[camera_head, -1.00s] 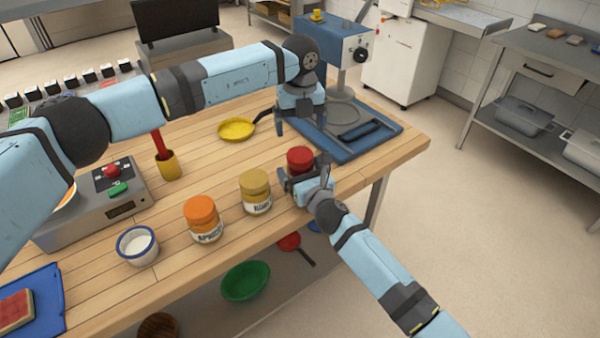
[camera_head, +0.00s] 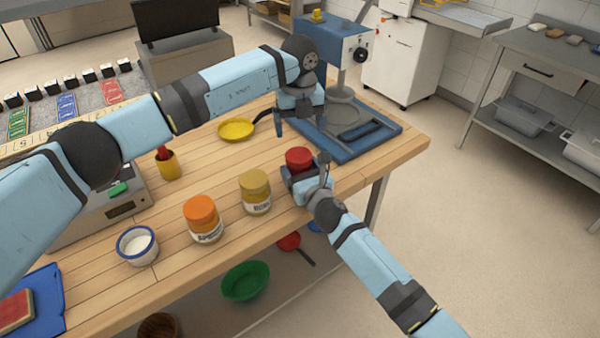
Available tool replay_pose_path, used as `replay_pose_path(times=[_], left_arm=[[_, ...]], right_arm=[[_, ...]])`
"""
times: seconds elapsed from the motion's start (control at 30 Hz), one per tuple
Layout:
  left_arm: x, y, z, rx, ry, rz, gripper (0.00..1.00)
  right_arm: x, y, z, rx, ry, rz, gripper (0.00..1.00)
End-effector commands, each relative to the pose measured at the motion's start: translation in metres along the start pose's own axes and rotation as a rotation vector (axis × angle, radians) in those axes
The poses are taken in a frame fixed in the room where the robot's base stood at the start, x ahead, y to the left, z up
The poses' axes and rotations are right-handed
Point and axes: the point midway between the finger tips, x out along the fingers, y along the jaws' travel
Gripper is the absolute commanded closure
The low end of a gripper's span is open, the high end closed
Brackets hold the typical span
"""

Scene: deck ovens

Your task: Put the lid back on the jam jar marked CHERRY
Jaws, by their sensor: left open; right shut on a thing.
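A jar with a red top (camera_head: 298,157) stands near the table's front edge, right of the other jars. My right gripper (camera_head: 302,181) is shut around it below the top and hides most of its body and any label. I cannot tell whether the red top is fully seated. My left gripper (camera_head: 298,129) is open and empty, pointing down behind and above the red top, apart from it. A jar with a mustard-coloured lid (camera_head: 255,186) and an orange-lidded jar (camera_head: 202,212), its label apparently reading APRICOT, stand to the left.
A blue tray (camera_head: 352,146) lies under the blue machine behind my grippers. A yellow pan (camera_head: 237,130), a yellow pot (camera_head: 168,166) and a white-filled bowl (camera_head: 138,246) stand on the table. The table's front edge is close to the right gripper.

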Motion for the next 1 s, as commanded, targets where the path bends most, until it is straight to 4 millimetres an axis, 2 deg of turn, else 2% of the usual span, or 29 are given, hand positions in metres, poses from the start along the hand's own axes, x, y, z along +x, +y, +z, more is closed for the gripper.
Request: replay_pose_path(times=[0.47, 1.0], left_arm=[[0.003, 0.002, 0.001, -0.005, 0.000, 0.001, 0.10], [0.072, 0.002, 0.001, -0.005, 0.001, 0.000, 0.10]], right_arm=[[0.000, 0.000, -0.001, 0.000, 0.001, 0.001, 0.90], [0.000, 0.000, -0.001, 0.000, 0.001, 0.000, 0.90]])
